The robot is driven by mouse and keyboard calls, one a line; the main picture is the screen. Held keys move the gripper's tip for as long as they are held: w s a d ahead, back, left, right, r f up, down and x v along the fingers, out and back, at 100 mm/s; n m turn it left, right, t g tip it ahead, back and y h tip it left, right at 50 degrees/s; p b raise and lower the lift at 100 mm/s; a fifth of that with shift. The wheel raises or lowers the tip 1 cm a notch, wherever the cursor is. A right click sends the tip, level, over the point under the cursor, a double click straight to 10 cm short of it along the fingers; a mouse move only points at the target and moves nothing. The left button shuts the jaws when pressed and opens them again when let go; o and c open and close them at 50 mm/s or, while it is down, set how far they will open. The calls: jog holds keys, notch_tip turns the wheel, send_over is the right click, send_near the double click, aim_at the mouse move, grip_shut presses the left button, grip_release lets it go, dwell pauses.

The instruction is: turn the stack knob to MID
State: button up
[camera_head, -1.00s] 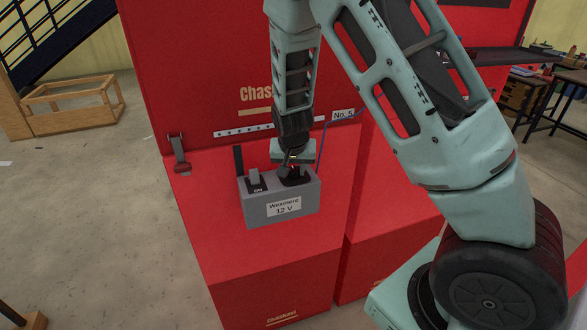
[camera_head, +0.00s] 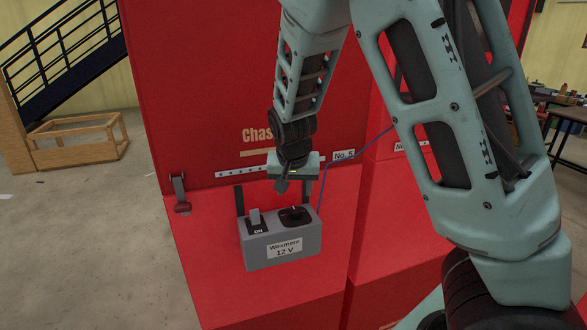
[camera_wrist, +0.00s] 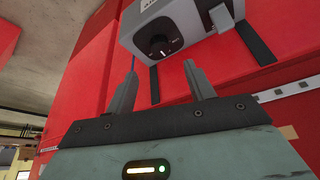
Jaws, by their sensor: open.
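A grey control box (camera_head: 278,243) labelled "Wexmere 12 V" sits on the red cabinet's ledge. The black round knob (camera_head: 295,216) is on its top at the right. In the wrist view the knob (camera_wrist: 157,47) has a short white mark and small lettering around it, too small to read surely. My gripper (camera_head: 295,188) is above and behind the box, apart from the knob. In the wrist view my gripper (camera_wrist: 160,68) is open and empty, with its two fingers spread and the knob beyond the gap between them.
A toggle switch (camera_head: 255,216) marked ON stands left of the knob; it also shows in the wrist view (camera_wrist: 220,18). Dark upright strips stand behind the box. A blue cable (camera_head: 340,165) runs up to the right. A latch (camera_head: 180,195) is at the left.

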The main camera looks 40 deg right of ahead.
jog(key=v, duration=0.7)
jog(key=shift+r+p, duration=0.25)
jog(key=shift+p, duration=0.15)
jog(key=shift+s, duration=0.1)
